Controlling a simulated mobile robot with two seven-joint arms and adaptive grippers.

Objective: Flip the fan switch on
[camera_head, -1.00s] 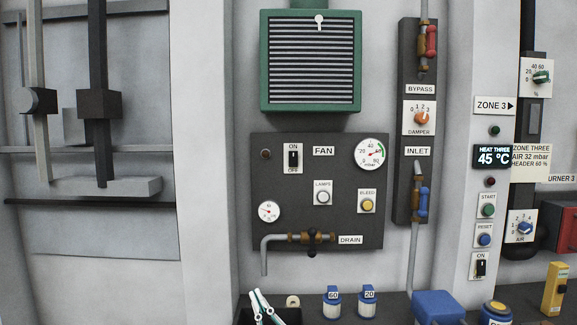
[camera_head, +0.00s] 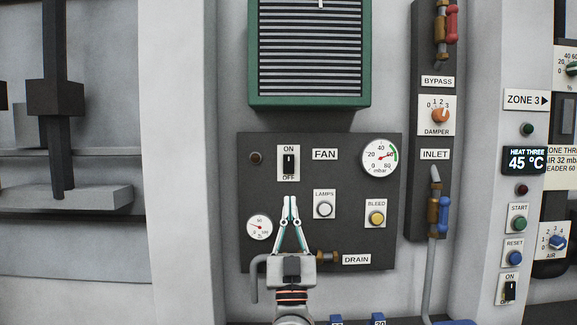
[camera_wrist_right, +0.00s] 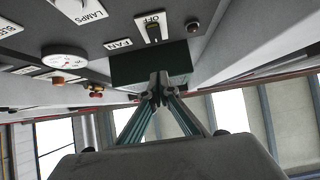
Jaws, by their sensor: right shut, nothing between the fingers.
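The fan switch (camera_head: 289,163) is a black lever on a white plate marked ON above and OFF below, left of the FAN label (camera_head: 324,154) on the dark panel (camera_head: 345,235). I cannot tell its setting for sure. My right gripper (camera_head: 290,199) points up just below the switch plate in the head view, its two fingertips together and empty. In the right wrist view the switch (camera_wrist_right: 153,32) shows upside down, beyond and above the shut fingertips (camera_wrist_right: 158,82), with a gap between. My left gripper is not in view.
The lamps button (camera_head: 324,209) and bleed button (camera_head: 376,218) are right of my gripper. A small gauge (camera_head: 259,227) is on its left, and the drain pipe (camera_head: 327,257) runs behind my wrist. A green louvred vent (camera_head: 309,104) is above the panel.

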